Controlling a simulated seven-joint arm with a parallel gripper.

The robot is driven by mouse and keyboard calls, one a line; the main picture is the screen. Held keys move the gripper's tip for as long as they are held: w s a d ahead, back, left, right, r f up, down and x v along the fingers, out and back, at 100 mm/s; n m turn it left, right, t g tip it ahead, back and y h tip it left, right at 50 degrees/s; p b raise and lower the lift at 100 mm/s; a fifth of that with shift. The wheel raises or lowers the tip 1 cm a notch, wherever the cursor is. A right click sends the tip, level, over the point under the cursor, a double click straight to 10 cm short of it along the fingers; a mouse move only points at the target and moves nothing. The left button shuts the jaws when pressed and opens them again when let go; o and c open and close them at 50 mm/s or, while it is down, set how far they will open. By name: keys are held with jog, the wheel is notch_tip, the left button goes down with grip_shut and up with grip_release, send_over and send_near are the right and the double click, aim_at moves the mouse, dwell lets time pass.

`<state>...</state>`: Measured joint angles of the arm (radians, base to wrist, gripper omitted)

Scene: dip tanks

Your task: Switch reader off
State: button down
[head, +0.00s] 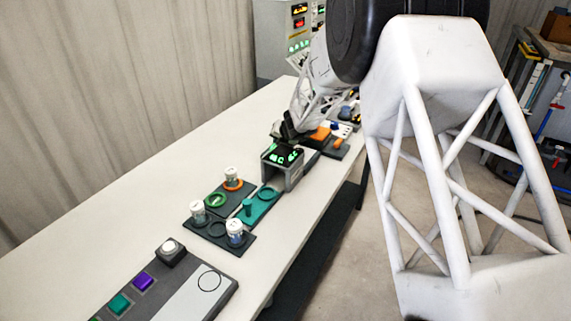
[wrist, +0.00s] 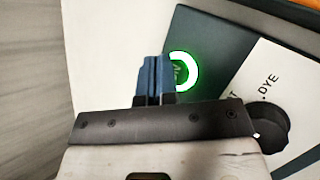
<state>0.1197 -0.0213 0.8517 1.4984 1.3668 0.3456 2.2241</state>
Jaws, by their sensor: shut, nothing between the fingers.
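The reader (head: 283,172) is a small grey box with glowing green marks on its dark top, in the middle of the table in the head view. My gripper (head: 287,132) is just behind and above it, partly hidden by its own arm. In the wrist view my gripper's blue fingers (wrist: 153,62) are together with nothing between them. Right beside the fingertips is a round button (wrist: 183,71) with a bright white-green ring, lit, on a dark panel (wrist: 215,50). I cannot tell whether the fingers touch it.
A white label (wrist: 268,85) ending in "DYE" lies right of the button. Nearer in the head view are a dark tray (head: 215,228) with white-capped jars, a teal tray (head: 262,205) and a button panel (head: 190,297). The table's left side is clear.

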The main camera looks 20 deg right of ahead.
jog(key=shift+f, duration=0.5)
dwell(0.5)
jog(key=shift+r, duration=0.45)
dwell(0.4)
jog(key=shift+r, duration=3)
